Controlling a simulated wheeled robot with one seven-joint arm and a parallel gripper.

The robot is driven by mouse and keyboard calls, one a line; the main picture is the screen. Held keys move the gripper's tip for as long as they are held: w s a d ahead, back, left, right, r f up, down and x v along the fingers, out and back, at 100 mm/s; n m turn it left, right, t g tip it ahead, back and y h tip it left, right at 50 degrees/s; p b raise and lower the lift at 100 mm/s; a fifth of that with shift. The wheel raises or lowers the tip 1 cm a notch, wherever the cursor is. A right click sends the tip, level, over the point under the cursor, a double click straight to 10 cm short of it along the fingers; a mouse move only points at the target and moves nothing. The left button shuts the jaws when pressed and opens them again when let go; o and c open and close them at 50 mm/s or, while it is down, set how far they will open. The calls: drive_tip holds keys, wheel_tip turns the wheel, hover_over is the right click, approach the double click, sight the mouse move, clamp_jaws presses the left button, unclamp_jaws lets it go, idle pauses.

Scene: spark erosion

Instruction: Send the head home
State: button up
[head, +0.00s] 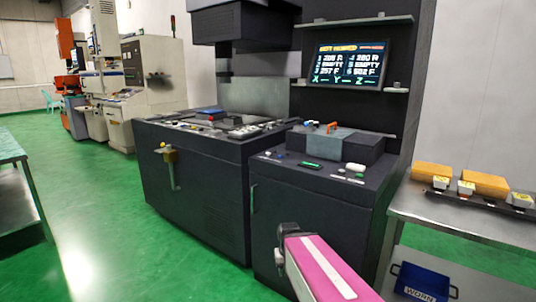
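The spark erosion machine (205,190) stands in the middle of the head view. Its dark head (243,22) hangs above the worktable. The screen (348,64) on the right column reads "NOT HOMED" in yellow, with a list of numbered entries and dashes after X, Y and Z. Below it, the control panel (318,178) bears a green button (310,165), blue and white controls, and a raised block with an orange piece (332,127). My pink-and-white arm (325,268) reaches in from the bottom; its dark end is in front of the right cabinet, below the panel. No fingers can be made out.
A steel bench (465,221) at right carries yellow blocks and small labelled parts, with a blue "WORN" bin (424,281) beneath. Another table (12,150) edges in at left. Other machines stand at the back left. The green floor left of the machine is clear.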

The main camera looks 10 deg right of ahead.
clamp_jaws()
idle(1.8)
